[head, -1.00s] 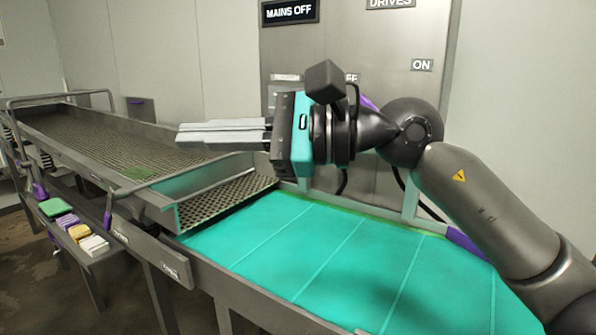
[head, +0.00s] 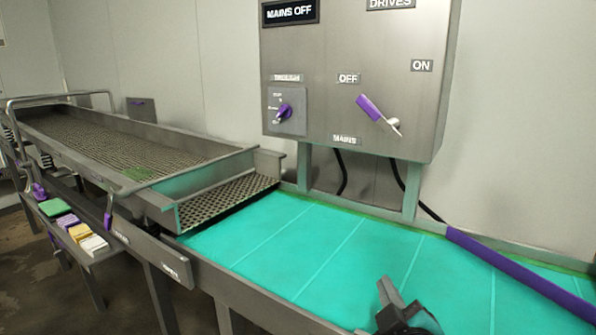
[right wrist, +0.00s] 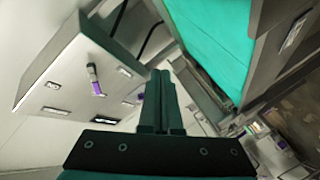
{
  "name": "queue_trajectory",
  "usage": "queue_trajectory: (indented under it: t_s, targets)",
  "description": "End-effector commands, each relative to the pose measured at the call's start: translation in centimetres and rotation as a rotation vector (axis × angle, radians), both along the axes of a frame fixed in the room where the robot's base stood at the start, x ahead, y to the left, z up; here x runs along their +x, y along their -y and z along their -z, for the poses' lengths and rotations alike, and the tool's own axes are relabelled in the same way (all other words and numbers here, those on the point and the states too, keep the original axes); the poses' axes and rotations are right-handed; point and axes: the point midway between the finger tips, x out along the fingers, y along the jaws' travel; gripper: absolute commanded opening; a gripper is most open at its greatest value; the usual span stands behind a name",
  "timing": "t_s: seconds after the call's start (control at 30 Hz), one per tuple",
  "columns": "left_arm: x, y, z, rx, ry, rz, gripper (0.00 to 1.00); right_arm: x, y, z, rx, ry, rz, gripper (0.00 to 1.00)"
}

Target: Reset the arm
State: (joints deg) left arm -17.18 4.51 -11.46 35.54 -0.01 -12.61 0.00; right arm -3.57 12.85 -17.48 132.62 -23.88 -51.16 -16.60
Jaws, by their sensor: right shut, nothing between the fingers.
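My right gripper (head: 385,285) shows at the bottom of the head view, low in front of the teal conveyor belt (head: 290,255). Only its fingers and part of its dark body are in the picture. In the right wrist view the two fingers (right wrist: 160,78) lie together, shut and empty. The right gripper is apart from the grey control panel (head: 345,65). My left gripper does not show in either view.
The panel carries a purple-handled mains switch (head: 377,112), its handle tilted towards OFF, and a small purple knob (head: 284,112). A perforated trough (head: 120,150) runs at left. Coloured blocks (head: 72,225) sit on a low shelf. A purple rail (head: 515,270) edges the belt.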

Motion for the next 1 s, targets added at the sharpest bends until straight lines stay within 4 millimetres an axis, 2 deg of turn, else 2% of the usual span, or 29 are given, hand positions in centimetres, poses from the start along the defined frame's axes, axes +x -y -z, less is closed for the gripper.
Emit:
queue_trajectory:
  t_s: [0.03,0.1,0.2,0.3,0.4,0.57,0.63,0.87,1.0]
  targets:
    - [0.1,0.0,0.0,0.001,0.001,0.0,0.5,-2.0,0.7,3.7,0.083,-0.133,0.039,0.0]
    - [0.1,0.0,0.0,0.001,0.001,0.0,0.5,-4.9,1.5,8.0,0.188,-0.3,0.095,0.0]
    - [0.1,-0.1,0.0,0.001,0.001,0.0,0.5,-9.5,2.0,12.9,0.311,-0.518,0.173,0.0]
    - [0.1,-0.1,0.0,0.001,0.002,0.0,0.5,-14.0,2.1,16.4,0.403,-0.698,0.244,0.0]
    - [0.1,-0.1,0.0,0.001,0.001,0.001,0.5,-18.4,2.0,18.9,0.476,-0.858,0.31,0.0]
    - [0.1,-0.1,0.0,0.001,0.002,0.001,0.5,-25.2,1.6,21.4,0.566,-1.085,0.412,0.0]
    - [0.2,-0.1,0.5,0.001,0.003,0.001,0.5,-24.1,1.6,23.7,0.556,-1.078,0.406,0.0]
    - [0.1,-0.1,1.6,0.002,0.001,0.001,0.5,-23.4,1.4,30.8,0.545,-1.1,0.41,0.0]
    - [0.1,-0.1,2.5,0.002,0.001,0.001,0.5,-23.7,1.4,36.3,0.538,-1.123,0.413,0.0]
